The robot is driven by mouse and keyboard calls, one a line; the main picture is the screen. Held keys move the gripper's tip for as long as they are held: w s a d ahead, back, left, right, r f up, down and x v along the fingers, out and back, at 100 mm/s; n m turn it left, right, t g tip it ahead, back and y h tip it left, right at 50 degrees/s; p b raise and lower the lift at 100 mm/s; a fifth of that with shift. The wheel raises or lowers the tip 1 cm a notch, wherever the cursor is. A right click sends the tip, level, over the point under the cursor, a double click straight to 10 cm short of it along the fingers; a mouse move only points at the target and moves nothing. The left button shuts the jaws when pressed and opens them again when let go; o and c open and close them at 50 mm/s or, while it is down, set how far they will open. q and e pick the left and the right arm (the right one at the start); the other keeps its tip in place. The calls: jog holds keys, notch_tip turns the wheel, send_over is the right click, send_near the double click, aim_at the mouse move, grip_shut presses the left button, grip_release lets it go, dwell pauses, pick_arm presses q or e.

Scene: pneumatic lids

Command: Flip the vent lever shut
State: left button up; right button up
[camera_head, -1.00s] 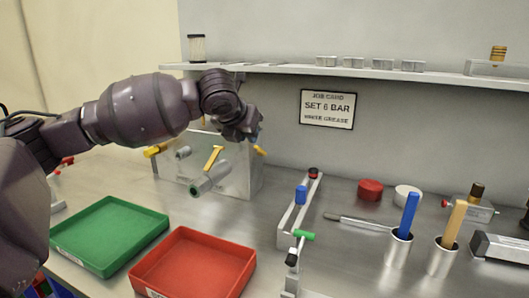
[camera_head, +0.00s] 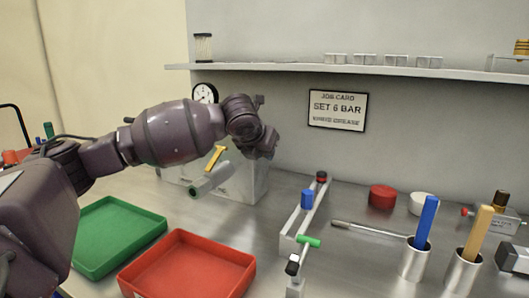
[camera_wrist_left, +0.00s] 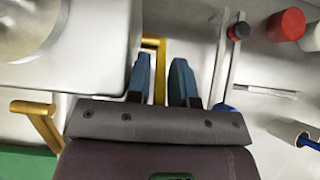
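A pale metal block (camera_head: 247,187) stands at the back left of the bench. One yellow lever (camera_head: 215,158) rises above a grey pipe stub on its front and also shows at the left of the left wrist view (camera_wrist_left: 38,112). A second yellow lever (camera_wrist_left: 160,75) is at the block's right end; the arm hides it in the head view. I cannot read which is the vent lever. My left gripper (camera_wrist_left: 161,83) is open, its blue fingers either side of the second lever, with a gap to the right finger. Contact cannot be told. My right gripper is not in view.
A green tray (camera_head: 120,212) and a red tray (camera_head: 250,275) lie in front of the block. A rail with a blue-topped part (camera_head: 307,199) stands to the right. A gauge (camera_head: 205,93) is behind my arm. Cups with handles (camera_head: 415,260) stand further right.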

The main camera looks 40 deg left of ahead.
pick_arm(q)
grip_shut()
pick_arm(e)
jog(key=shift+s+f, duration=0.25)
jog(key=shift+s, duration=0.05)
